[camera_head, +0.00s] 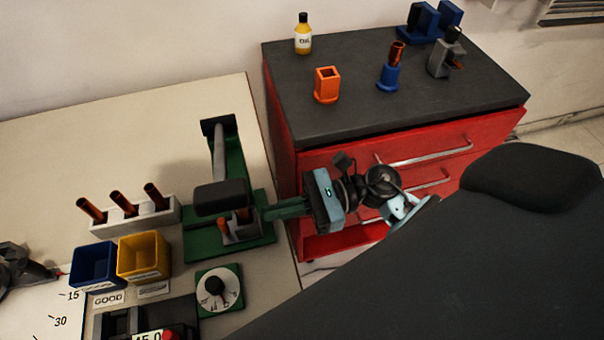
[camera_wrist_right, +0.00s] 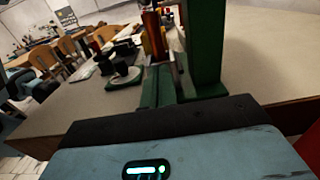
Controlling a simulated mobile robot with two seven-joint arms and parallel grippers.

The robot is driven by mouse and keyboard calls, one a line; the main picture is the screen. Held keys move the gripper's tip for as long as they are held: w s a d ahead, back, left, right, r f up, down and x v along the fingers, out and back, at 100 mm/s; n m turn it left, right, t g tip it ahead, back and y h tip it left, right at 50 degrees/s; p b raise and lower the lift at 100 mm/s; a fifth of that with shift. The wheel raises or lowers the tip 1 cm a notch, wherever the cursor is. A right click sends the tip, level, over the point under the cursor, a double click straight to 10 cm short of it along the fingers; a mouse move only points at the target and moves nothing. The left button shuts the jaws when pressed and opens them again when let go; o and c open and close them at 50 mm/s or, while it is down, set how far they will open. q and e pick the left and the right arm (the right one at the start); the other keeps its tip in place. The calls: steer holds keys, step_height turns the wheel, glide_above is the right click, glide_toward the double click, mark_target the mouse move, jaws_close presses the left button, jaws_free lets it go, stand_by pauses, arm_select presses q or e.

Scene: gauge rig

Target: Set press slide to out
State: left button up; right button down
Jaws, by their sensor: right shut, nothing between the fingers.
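A grey holder (camera_head: 245,229) with copper-coloured parts sits under the head. A green slide bar (camera_head: 285,208) runs from the base to the right, toward my right gripper (camera_head: 306,206). My right gripper is shut and empty at the bar's outer end; its fingertips are mostly hidden, and I cannot tell whether it touches the bar. In the right wrist view, the green press post (camera_wrist_right: 207,45) rises beyond the gripper's black front. My left gripper is not in view.
A white rack (camera_head: 130,222) with copper pins, a blue bin (camera_head: 94,265), a yellow bin (camera_head: 143,257) and a dial (camera_head: 218,288) stand near the press. The red cabinet (camera_head: 330,160) is close behind my right gripper. A dark pointer with red tip shows at left.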

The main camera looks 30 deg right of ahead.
mark_target(249, 218)
steer(key=shift+w+a, duration=0.1)
steer(key=shift+a, duration=0.35)
steer(key=x, duration=0.4)
steer(key=shift+w+a, duration=0.1)
steer(key=shift+a, duration=0.35)
steer(key=shift+d, duration=0.15)
